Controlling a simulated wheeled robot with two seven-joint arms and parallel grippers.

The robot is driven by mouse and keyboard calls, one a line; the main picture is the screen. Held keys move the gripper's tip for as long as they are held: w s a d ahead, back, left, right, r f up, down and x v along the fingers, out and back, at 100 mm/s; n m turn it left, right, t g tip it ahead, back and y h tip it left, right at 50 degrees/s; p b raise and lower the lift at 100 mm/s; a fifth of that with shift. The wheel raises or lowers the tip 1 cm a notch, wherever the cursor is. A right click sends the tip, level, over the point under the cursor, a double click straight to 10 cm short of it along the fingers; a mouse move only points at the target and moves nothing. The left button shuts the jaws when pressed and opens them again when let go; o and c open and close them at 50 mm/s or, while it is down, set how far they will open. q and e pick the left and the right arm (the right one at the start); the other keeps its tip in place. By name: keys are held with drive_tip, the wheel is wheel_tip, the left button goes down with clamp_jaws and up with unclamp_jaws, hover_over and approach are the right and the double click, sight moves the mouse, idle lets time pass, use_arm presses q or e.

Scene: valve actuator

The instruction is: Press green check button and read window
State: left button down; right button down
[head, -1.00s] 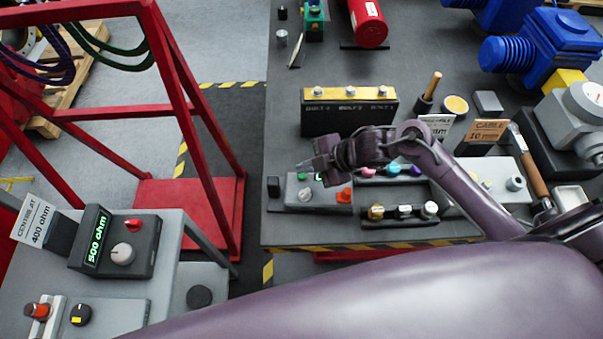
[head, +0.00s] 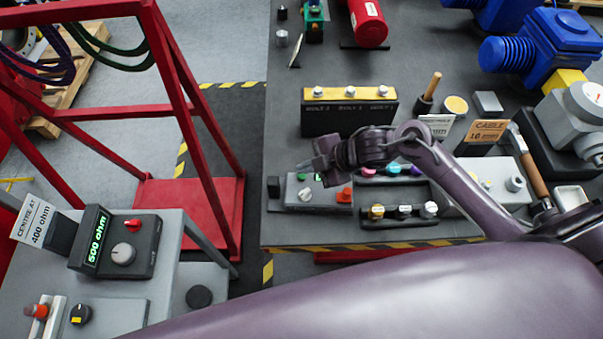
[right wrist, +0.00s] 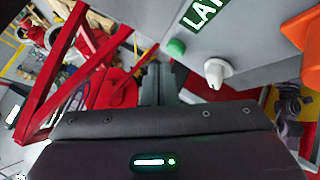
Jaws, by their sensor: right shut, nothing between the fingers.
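The green button (head: 302,176) is a small round cap on a grey box (head: 296,196) near the left edge of the dark bench. It also shows in the right wrist view (right wrist: 176,47), beside a white knob (right wrist: 215,72). My right gripper (head: 310,166) is shut and empty, pointing left just above this box. In the head view its tip lies close to the button. In the right wrist view its fingers point toward the floor side, and the button is clear of them. My left gripper is not in view.
An orange-red knob (head: 344,195) stands on the same box, near gold and silver knobs (head: 404,211). A black block with a gold top (head: 348,113) stands behind.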

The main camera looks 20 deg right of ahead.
idle(0.4)
drive_tip(key=shift+f, duration=0.45)
drive_tip(key=shift+f+b, duration=0.5)
drive_tip(key=shift+b, duration=0.1)
idle(0.4)
drive_tip(key=shift+r, duration=0.1)
drive_tip(key=shift+r+p, duration=0.8)
drive_tip(key=shift+p, duration=0.05)
drive_tip(key=shift+r, duration=0.15)
wheel_tip(320, 180, up, 5)
drive_tip(key=p, duration=0.4)
drive_tip(key=shift+p, duration=0.35)
